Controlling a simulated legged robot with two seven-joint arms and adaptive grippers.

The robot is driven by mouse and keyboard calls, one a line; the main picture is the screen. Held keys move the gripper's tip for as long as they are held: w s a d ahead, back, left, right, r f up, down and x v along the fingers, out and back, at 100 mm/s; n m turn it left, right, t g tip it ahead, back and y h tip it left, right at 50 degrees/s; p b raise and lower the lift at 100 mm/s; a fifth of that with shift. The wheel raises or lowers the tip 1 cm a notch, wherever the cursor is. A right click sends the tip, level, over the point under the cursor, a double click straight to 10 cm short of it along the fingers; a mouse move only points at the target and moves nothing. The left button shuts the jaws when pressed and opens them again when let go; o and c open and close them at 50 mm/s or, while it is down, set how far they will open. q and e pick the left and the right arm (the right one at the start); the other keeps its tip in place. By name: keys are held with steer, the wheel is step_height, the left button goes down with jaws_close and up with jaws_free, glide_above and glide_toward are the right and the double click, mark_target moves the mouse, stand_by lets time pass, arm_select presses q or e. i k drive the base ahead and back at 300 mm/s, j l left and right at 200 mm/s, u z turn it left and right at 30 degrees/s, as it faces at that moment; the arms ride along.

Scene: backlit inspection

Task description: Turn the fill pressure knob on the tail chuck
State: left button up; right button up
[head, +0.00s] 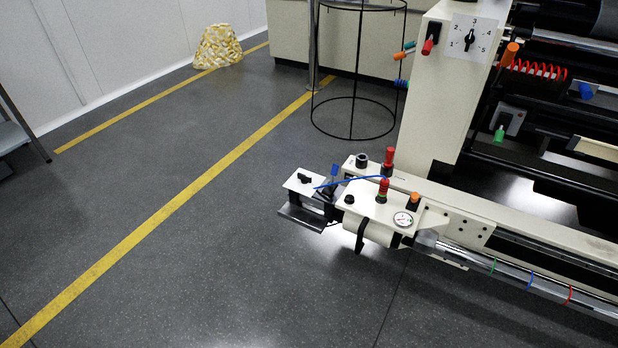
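A cream block (375,222) at the end of the machine's long rail looks like the tail chuck; a shiny bar runs from it to the lower right. I cannot tell which is the fill pressure knob, as any labels are too small to read. A dark lever (361,236) hangs at its front. Neither gripper is in view.
A small bracketed box (304,182) sticks out left of the block, with a blue hose (350,180) between. A cream column (445,90) with a numbered dial (472,38) stands behind. A black wire stand (353,100) is at the back. Floor left and in front is clear.

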mark_target(304, 179)
steer(key=i+z, duration=0.2)
steer(key=i, duration=0.3)
steer(key=i+z, duration=0.25)
steer(key=i, duration=0.3)
steer(key=i+j+z, duration=0.2)
steer(key=i, duration=0.3)
steer(key=i+j+z, duration=0.2)
steer(key=i, duration=0.3)
steer(key=j, duration=0.1)
